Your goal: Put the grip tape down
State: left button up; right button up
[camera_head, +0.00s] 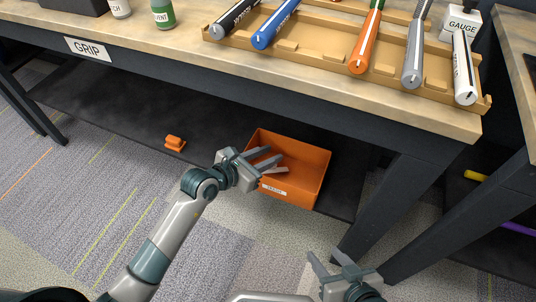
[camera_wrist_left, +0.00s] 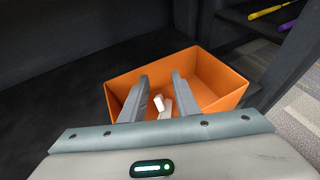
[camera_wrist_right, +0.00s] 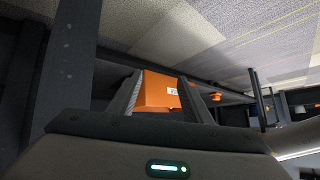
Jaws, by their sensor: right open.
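Pale strips, seemingly tape (camera_wrist_left: 166,105), lie in the orange bin (camera_wrist_left: 215,75) in the left wrist view. Part of a pale strip (camera_head: 277,170) also shows by the left fingertips in the head view. The bin (camera_head: 308,165) stands on the low dark shelf and has a white label. My left gripper (camera_head: 274,158) reaches over the bin's near left side. Its fingers (camera_wrist_left: 161,88) are apart, with the pale strips visible between and beyond them; I see nothing clamped. My right gripper (camera_head: 332,260) is open and empty, low in front of the bench.
Several clubs' grip ends, including a blue one (camera_head: 275,25), lie in a wooden rack (camera_head: 320,48) on the bench (camera_head: 200,45) marked GRIP. A small orange object (camera_head: 175,143) sits on the shelf left of the bin. A bench leg (camera_head: 400,205) stands right of it.

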pick_arm(q)
jog(key=shift+r, duration=0.1)
jog(key=shift+r, duration=0.4)
jog(key=shift+r+p, duration=0.3)
jog(key=p+v, duration=0.1)
jog(key=v, duration=1.1)
pick_arm(e)
jog(key=shift+s+d+f+g+h, duration=0.5)
jog(key=shift+s+d+f+g, duration=0.35)
jog(key=shift+s+d, duration=0.2)
pick_arm(q)
jog(key=shift+f, duration=0.1)
pick_arm(e)
jog(key=shift+w+r, duration=0.15)
jog(key=shift+w, duration=0.05)
